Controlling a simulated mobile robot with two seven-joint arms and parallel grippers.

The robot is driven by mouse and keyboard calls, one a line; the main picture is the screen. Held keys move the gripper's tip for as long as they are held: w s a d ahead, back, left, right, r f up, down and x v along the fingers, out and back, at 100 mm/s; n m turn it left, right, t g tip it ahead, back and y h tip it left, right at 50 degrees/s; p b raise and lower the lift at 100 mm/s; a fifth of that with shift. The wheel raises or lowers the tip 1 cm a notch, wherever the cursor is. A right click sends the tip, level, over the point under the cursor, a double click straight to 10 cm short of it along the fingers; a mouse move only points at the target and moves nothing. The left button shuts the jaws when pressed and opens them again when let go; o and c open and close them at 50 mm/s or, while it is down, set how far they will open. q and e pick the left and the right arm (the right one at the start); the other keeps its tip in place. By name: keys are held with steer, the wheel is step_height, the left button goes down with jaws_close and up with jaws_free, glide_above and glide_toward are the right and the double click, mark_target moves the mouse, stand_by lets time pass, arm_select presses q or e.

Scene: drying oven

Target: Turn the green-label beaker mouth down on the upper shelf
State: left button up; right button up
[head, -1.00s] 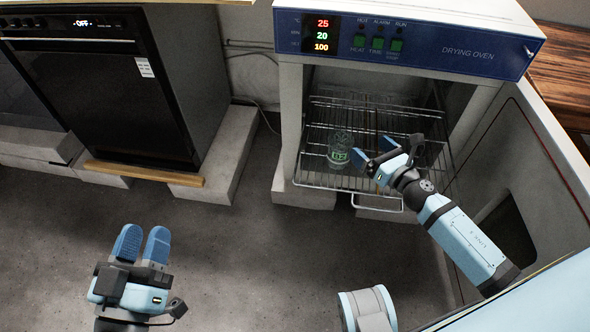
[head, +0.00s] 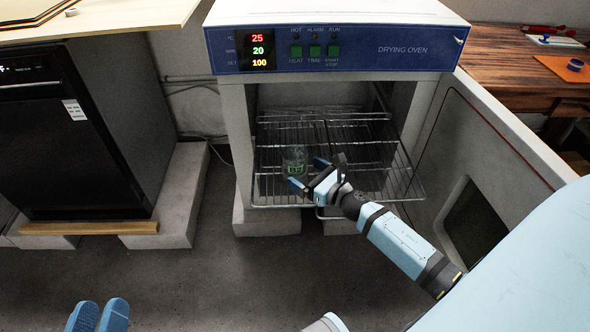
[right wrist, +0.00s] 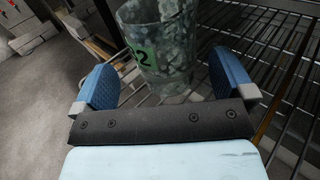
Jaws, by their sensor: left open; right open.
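The green-label beaker (head: 297,156) is clear glass and stands on a wire shelf (head: 262,188) in the open drying oven. In the right wrist view the beaker (right wrist: 168,62) shows its green label with a "2" at the left; its top is cut off by the frame edge. Its mouth direction is hard to tell. My right gripper (head: 307,174) is open at the beaker's near right side. In the wrist view its fingers (right wrist: 165,82) are spread either side of the beaker's lower part, not closed on it. My left gripper (head: 97,316) is open and empty, low at the left.
The drying oven (head: 340,55) has a lit display. Another wire rack (head: 345,122) shows inside it, behind and above the beaker. A black appliance (head: 75,130) stands at the left. The floor between is clear.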

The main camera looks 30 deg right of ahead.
steer(key=x, duration=0.4)
arm_select(q)
steer(key=shift+f, duration=0.3)
arm_select(e)
steer(key=c, duration=1)
steer(key=shift+r, duration=0.1)
arm_select(q)
step_height(320, 180, up, 8)
steer(key=t+p, duration=0.3)
steer(key=p, duration=0.3)
arm_select(e)
step_height(320, 180, up, 9)
step_height(320, 180, up, 10)
steer(key=p, duration=0.5)
glide_above(303, 171)
steer(key=w, duration=0.3)
arm_select(q)
steer(key=s+a+f+n+g+y, duration=0.1)
steer(key=a+f+g+y, duration=0.3)
steer(key=f, duration=0.8)
steer(key=shift+s+a+g, duration=0.5)
steer(key=shift+a+g, duration=0.15)
steer(key=shift+g, duration=0.15)
arm_select(e)
steer(key=shift+s+a+r, duration=0.2)
steer(key=shift+a+r, duration=0.25)
